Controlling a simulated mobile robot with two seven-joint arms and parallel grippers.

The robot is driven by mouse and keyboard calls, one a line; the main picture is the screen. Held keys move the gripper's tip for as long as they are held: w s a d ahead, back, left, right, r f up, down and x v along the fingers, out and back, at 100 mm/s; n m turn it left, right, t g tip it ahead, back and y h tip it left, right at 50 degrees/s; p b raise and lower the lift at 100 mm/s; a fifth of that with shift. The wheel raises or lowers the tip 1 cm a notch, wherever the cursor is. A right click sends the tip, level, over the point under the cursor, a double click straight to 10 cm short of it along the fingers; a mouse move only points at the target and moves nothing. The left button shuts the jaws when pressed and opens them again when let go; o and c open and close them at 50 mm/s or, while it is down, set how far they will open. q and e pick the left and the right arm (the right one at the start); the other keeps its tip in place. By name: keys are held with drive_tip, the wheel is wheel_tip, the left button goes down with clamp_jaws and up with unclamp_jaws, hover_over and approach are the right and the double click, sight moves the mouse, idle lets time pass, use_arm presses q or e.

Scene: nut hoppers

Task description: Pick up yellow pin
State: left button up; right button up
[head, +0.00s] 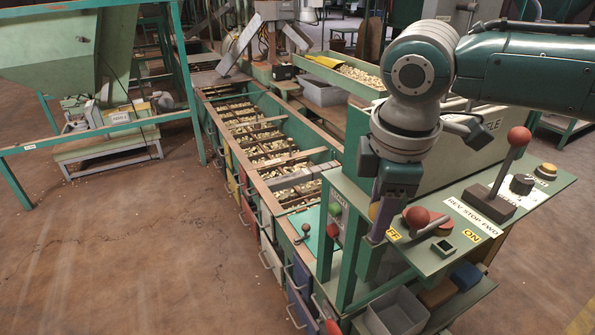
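My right gripper (382,225) points down at the left end of the green control panel. Its fingers are seen nearly edge-on, so I cannot tell whether it is open or shut. A small rounded yellow thing (374,210) shows right beside the fingers and is partly hidden by them. It may be the yellow pin, but its full shape does not show. I cannot tell whether the gripper touches it. My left gripper is not in view.
The panel carries a lever with a red ball (518,136), a second red ball knob (417,217), a black dial (522,184) and a yellow button (545,171). A grey bin (397,312) sits below. A long sorting trough (262,193) with nuts stands left.

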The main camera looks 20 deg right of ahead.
drive_tip(key=c, duration=0.6)
clamp_jaws()
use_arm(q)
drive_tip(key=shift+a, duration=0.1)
